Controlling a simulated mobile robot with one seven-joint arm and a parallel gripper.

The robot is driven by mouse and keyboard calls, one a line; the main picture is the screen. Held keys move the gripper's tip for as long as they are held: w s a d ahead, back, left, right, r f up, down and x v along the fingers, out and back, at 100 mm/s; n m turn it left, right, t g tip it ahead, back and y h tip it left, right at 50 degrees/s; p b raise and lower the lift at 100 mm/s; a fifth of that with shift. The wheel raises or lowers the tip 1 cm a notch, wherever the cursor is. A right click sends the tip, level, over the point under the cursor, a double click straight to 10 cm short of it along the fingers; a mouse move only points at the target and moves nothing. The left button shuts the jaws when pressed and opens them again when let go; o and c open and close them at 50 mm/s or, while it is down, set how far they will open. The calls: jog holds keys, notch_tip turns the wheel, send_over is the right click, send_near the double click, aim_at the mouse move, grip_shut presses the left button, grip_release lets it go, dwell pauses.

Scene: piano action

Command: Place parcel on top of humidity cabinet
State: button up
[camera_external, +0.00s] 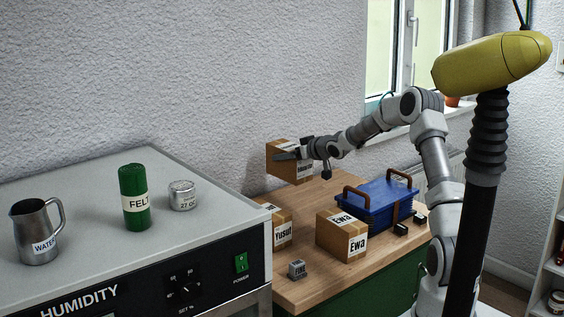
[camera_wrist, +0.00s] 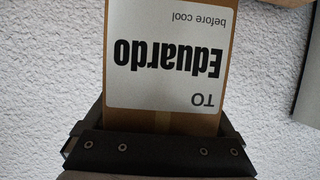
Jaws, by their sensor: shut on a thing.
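A brown cardboard parcel (camera_external: 284,158) is held by my gripper (camera_external: 290,154) above the far left part of the wooden bench. In the wrist view the parcel (camera_wrist: 165,122) fills the space between the gripper's fingers (camera_wrist: 152,130), and its white label reads "TO Eduardo before cool", upside down. My gripper is shut on it. The humidity cabinet (camera_external: 85,200) is at the left, with a grey top and a black front panel marked "HUMIDITY". The parcel is to the right of the cabinet and behind it, apart from its top.
On the cabinet top stand a metal "WATER" jug (camera_external: 37,238), a green "FELT" roll (camera_external: 134,195) and a small tin (camera_external: 182,195).

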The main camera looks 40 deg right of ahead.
jog(key=a+r+n+y+p, duration=0.2)
jog(key=a+r+p, duration=0.1)
jog(key=a+r, duration=0.55)
jog(key=a+r+n+y+p, duration=0.2)
jog(key=a+r+y+p, duration=0.3)
jog(key=a, duration=0.6)
jog(key=s+a+r+n+g+y+p, duration=0.1)
jog(key=s+a+r+n+g+p, duration=0.2)
jog(key=a+r, duration=0.55)
jog(key=s+a+r+n+g+y+p, duration=0.15)
jog(key=s+a+r+p, duration=0.35)
jog(key=a, duration=0.6)
jog(key=shift+t, duration=0.35)
jog(key=shift+w+a+f+b, duration=0.25)
jog(key=shift+a+f+b, duration=0.95)
jog(key=shift+a+f, duration=0.7)
jog(key=shift+w+a+f+b, duration=0.2)
jog(key=shift+a+f+b, duration=1.15)
jog(key=shift+a, duration=0.8)
jog(key=shift+w+a+f+b, duration=0.25)
jog(key=shift+a+f+b, duration=0.75)
jog(key=shift+a+f, duration=0.95)
jog(key=shift+a, duration=0.1)
jog(key=o, duration=1.4)
jog(key=shift+f, duration=0.1)
jog(key=shift+o, duration=0.2)
jog(key=shift+s+r, duration=0.1)
jog(key=shift+r, duration=0.15)
jog(key=v, duration=1.2)
